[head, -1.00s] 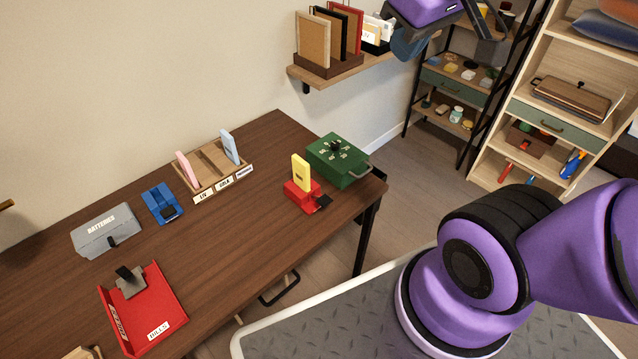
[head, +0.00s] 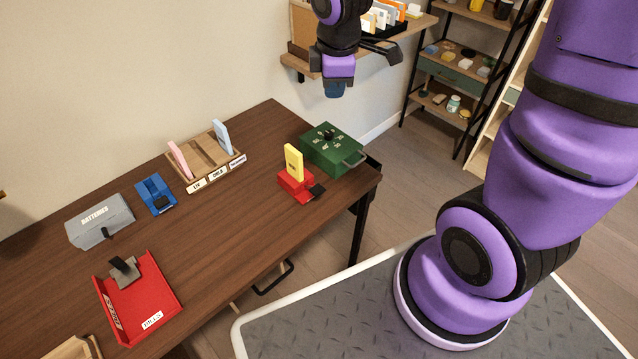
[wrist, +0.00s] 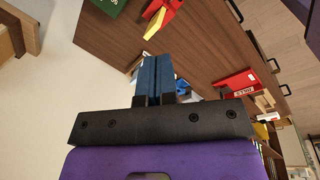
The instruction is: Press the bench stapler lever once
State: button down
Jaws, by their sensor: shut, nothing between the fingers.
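Two small devices could be the bench stapler; I cannot tell which. My gripper (head: 335,90) is shut and empty, with blue fingers side by side in the wrist view (wrist: 158,72). It hangs in the air, apart from both devices, above the table's far right end.
A green box (head: 331,149) with a handle stands beside the red device. A wooden sorter (head: 205,163), grey batteries box (head: 99,221) and red bills tray (head: 140,308) are on the table (head: 225,220). A wall shelf (head: 415,30) is behind my gripper.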

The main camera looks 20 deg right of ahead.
aim_at(317, 190)
notch_tip(317, 190, down, 17)
jog(key=w+a+n+g, duration=0.1)
jog(key=w+a+n, duration=0.1)
jog(key=n, duration=0.5)
jog(key=shift+w+a+r+n+g+y, duration=0.15)
jog(key=shift+a+n+g+y, duration=0.15)
jog(key=shift+a+n+g, duration=0.1)
notch_tip(317, 190, down, 14)
dwell(0.6)
